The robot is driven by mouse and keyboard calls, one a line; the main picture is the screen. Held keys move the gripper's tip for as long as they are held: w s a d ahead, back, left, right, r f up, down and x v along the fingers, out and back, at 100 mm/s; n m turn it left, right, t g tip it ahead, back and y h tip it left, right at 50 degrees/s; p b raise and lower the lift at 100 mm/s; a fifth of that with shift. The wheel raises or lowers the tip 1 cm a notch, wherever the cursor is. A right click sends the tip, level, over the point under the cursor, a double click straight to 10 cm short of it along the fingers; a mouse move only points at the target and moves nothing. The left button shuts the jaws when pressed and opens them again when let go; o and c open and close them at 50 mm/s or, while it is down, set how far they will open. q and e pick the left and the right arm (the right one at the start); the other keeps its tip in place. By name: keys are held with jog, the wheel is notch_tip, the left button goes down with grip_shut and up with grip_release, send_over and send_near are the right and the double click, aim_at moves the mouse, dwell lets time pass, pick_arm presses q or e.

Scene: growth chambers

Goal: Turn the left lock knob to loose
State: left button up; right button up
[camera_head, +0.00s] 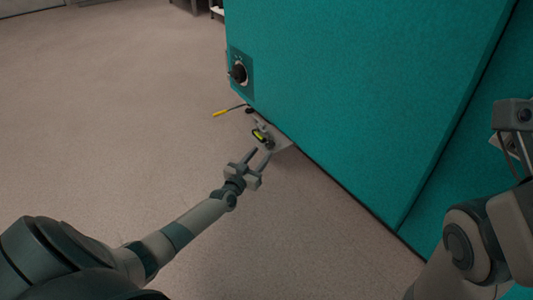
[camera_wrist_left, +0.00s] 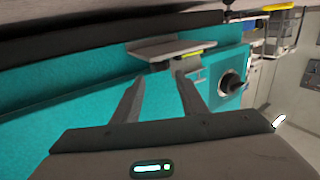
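A black round knob (camera_head: 238,73) sits on a dark plate at the left end of the teal chamber wall. It also shows in the left wrist view (camera_wrist_left: 232,84), right of the fingers. Which way it is turned is too small to read. My left gripper (camera_head: 260,154) is open and empty, below the knob and apart from it. Its fingers (camera_wrist_left: 159,85) point toward a small grey shelf (camera_wrist_left: 165,50) in the left wrist view. A yellow-green item (camera_head: 259,135) is at that shelf, just beyond the fingertips. My right arm (camera_head: 465,240) is at the right edge; its fingers are not clear.
The teal chamber wall (camera_head: 350,90) fills the right side. A yellow-ended rod (camera_head: 222,113) sticks out left of the shelf, close to the left gripper. The speckled floor (camera_head: 120,120) is open on the left. A yellow-topped rack (camera_wrist_left: 277,8) stands beyond the knob.

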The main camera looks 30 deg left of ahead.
aim_at(268, 146)
pick_arm(q)
jog(key=shift+w+a+b, duration=0.15)
jog(key=shift+w+b, duration=0.55)
jog(key=shift+w, duration=0.7)
jog(key=shift+w+a+b, duration=0.15)
jog(key=shift+w+b, duration=0.5)
jog(key=shift+w, duration=0.7)
jog(key=shift+c, duration=0.6)
jog(key=c, duration=0.6)
